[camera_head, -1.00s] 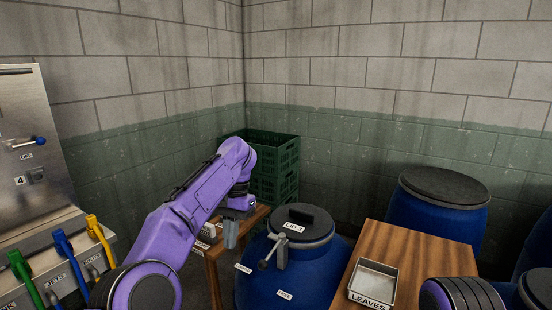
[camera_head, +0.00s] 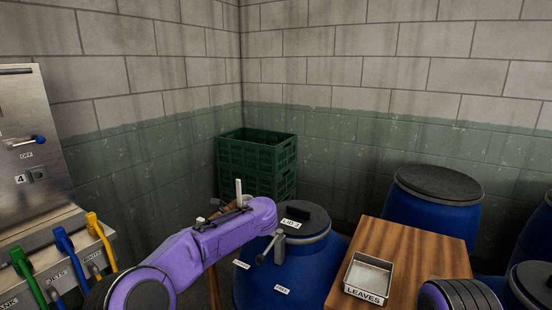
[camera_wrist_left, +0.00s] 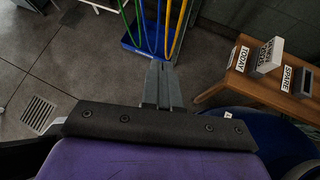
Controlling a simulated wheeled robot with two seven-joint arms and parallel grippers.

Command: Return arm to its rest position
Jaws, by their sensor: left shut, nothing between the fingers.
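My left arm (camera_head: 215,240) is purple and comes in from the lower left in the head view, its far end bent beside the blue barrel labelled LID 3 (camera_head: 300,245). My left gripper (camera_wrist_left: 162,85) shows in the left wrist view as grey fingers, shut and empty, above the dark tiled floor. In the head view I cannot clearly make out its fingertips. A light upright piece (camera_head: 239,190) sticks up behind the arm; I cannot tell what it is. My right gripper is out of view.
A wooden table (camera_head: 400,255) holds a metal LEAVES tray (camera_head: 368,277). Green crates (camera_head: 257,155) stand in the corner. A panel with coloured levers (camera_head: 65,250) is at left. In the left wrist view, a small wooden table (camera_wrist_left: 245,90) holds TODAY and SPARE signs, near a blue rack (camera_wrist_left: 150,50).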

